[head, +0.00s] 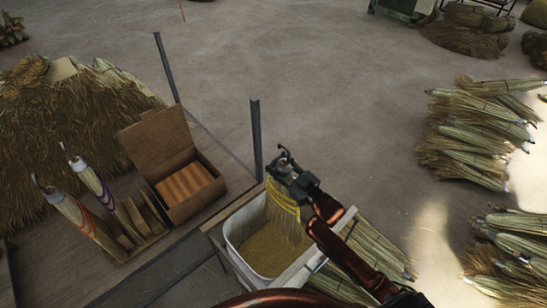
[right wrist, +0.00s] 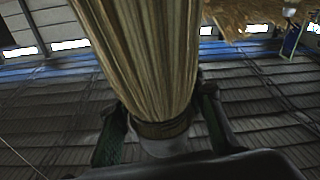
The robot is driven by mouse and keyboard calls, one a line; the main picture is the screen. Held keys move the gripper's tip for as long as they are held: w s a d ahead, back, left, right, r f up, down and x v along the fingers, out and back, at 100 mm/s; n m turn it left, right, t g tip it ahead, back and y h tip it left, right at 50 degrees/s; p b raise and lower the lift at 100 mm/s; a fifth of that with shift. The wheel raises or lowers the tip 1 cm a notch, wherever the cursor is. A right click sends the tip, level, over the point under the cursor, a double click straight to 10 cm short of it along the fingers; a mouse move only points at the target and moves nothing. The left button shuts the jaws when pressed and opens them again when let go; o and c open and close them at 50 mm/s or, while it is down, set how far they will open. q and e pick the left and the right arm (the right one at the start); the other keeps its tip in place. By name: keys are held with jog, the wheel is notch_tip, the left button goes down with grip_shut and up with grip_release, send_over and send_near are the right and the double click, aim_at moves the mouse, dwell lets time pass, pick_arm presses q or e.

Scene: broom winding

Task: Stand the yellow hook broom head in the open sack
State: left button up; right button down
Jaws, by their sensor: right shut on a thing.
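The yellow hook broom head (head: 284,208) has yellow bands and a metal hook at its top. My right gripper (head: 287,178) is shut on its upper end. It hangs roughly upright, bristles down, over the pale open sack (head: 232,250), which is held in a wooden frame. The sack has straw-coloured stuff inside; I cannot tell whether the bristle tips touch it. In the right wrist view the bristles (right wrist: 155,55) spread away from the fingers, which sit on both sides of the bound neck (right wrist: 160,128). My left gripper is not in view.
Two hook broom heads, one orange-banded (head: 77,216) and one purple-banded (head: 93,184), lean in a wooden rack at left. A dark post (head: 256,135) rises behind the sack. Bundled brooms (head: 475,135) lie at right.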

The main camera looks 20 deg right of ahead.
jog(key=shift+f+b, duration=3.3)
jog(key=shift+f, duration=3.4)
pick_arm(q)
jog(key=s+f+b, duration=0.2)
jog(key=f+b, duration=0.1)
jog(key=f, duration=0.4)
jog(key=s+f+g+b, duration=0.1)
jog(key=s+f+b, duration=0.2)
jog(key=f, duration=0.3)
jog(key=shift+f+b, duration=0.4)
jog(key=shift+b, duration=0.2)
pick_arm(e)
jog(key=shift+f, duration=6.75)
jog(key=c, duration=1.2)
grip_release()
jog(key=shift+f, duration=0.1)
jog(key=shift+o, duration=0.2)
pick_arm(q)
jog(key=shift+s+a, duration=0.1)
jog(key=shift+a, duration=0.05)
pick_arm(e)
notch_tip(320, 180, up, 10)
jog(key=shift+r, duration=0.1)
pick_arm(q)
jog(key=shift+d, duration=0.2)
